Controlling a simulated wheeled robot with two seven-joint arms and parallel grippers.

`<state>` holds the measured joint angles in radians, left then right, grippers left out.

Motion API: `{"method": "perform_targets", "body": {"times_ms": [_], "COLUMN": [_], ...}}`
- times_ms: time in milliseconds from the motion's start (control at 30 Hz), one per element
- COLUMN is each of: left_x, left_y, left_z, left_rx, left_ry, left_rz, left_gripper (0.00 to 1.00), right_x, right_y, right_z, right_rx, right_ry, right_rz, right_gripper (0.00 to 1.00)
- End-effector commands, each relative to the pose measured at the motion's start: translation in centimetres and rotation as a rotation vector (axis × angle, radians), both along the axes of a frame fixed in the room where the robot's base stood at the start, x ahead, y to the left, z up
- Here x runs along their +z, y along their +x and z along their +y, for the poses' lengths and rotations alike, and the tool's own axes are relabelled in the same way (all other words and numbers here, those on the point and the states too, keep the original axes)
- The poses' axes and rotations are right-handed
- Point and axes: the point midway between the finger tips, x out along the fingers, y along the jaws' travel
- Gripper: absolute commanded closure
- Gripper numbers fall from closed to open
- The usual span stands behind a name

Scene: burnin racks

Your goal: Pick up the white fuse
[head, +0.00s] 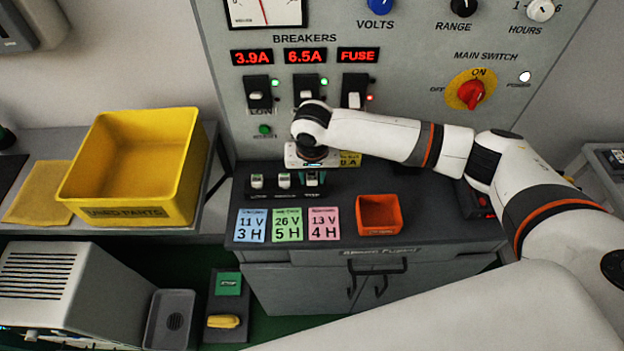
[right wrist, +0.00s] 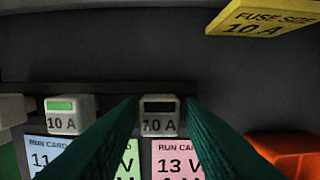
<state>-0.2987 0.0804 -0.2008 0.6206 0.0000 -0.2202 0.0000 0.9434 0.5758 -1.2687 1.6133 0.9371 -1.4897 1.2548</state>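Several white fuses stand in a dark rack on the bench top. In the right wrist view, one white fuse (right wrist: 160,116) marked 10 A with a dark window stands between my right gripper's (right wrist: 161,108) dark green fingers. A narrow gap shows on each side of it. A second white fuse (right wrist: 70,115) with a green window is to its left, and part of another shows at the left edge. My left gripper is out of view.
An orange bin (head: 380,214) stands right of the rack, behind-right of three run cards (head: 287,224). A yellow fuse-size card (right wrist: 262,18) reads 10 A. A yellow used parts bin (head: 180,150) is on the left bench. The breaker panel (head: 420,60) rises behind.

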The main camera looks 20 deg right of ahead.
Motion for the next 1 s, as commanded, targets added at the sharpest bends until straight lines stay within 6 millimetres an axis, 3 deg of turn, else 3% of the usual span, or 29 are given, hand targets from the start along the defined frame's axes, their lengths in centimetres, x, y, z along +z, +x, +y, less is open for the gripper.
{"method": "perform_targets", "body": {"times_ms": [33,133,467,1000], "left_x": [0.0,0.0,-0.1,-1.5], "left_y": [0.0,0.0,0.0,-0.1], "left_z": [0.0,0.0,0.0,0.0], "left_rx": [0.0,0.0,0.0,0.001], "left_ry": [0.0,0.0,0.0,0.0], "left_rz": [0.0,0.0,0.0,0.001], "left_gripper": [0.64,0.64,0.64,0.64], "right_x": [0.0,0.0,0.4,9.3], "right_y": [0.0,0.0,0.1,0.1], "right_z": [0.0,0.0,0.0,0.1], "right_rx": [0.0,0.0,0.0,0.0], "right_ry": [0.0,0.0,0.002,0.002], "right_rz": [0.0,0.0,-0.002,-0.003], "right_gripper": [0.75,0.91,0.92,0.92]}}
